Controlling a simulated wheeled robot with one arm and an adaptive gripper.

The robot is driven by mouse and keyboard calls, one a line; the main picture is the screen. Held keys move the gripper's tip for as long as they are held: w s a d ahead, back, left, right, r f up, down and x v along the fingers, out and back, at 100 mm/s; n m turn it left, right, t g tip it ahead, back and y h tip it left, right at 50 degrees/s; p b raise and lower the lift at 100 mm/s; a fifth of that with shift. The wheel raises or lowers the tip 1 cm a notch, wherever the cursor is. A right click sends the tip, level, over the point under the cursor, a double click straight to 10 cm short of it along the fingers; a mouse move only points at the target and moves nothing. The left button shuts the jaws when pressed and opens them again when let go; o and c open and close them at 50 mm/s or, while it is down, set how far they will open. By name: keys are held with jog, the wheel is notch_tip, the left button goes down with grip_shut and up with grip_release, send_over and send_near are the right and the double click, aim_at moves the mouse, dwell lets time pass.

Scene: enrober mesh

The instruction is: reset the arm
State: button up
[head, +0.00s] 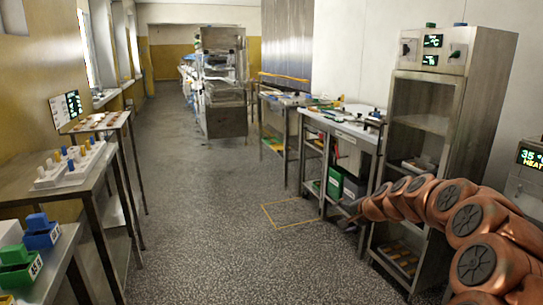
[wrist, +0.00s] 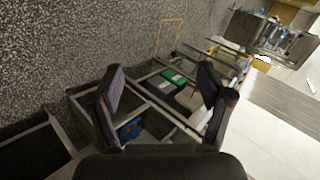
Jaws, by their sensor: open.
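My copper-coloured arm reaches in from the right side of the head view, stretched in front of the tall steel cabinet (head: 447,107). My gripper (head: 346,221) is at its far end, small and dark, near the lower part of the steel bench. In the wrist view my gripper (wrist: 160,92) shows two dark fingers spread wide apart. The gripper holds nothing.
A table with a pegged white block (head: 70,166) stands left. Blue (head: 42,235) and green bins sit lower left. The middle aisle floor is clear.

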jog(key=s+a+r+n+g+p, duration=0.2)
jog(key=s+a+r+n+p, duration=0.15)
jog(key=s, duration=0.45)
jog(key=s+a+r+n+g+p, duration=0.2)
jog(key=s+a+r, duration=0.25)
jog(key=s, duration=0.45)
jog(key=s+a+r+n+g+p, duration=0.1)
jog(key=s+a+r+n+p, duration=0.1)
jog(key=s+a+r, duration=0.45)
jog(key=s+d+n+g+h+p, duration=0.1)
jog(key=s+d+p, duration=0.3)
jog(key=s, duration=1.2)
jog(key=s+d+n+g+h+p, duration=0.2)
jog(key=s+d+g+h+p, duration=0.1)
jog(key=s, duration=1.3)
jog(key=shift+s+d+r+g+p, duration=0.35)
jog(key=shift+d+g+p, duration=0.5)
jog(key=shift+d, duration=0.4)
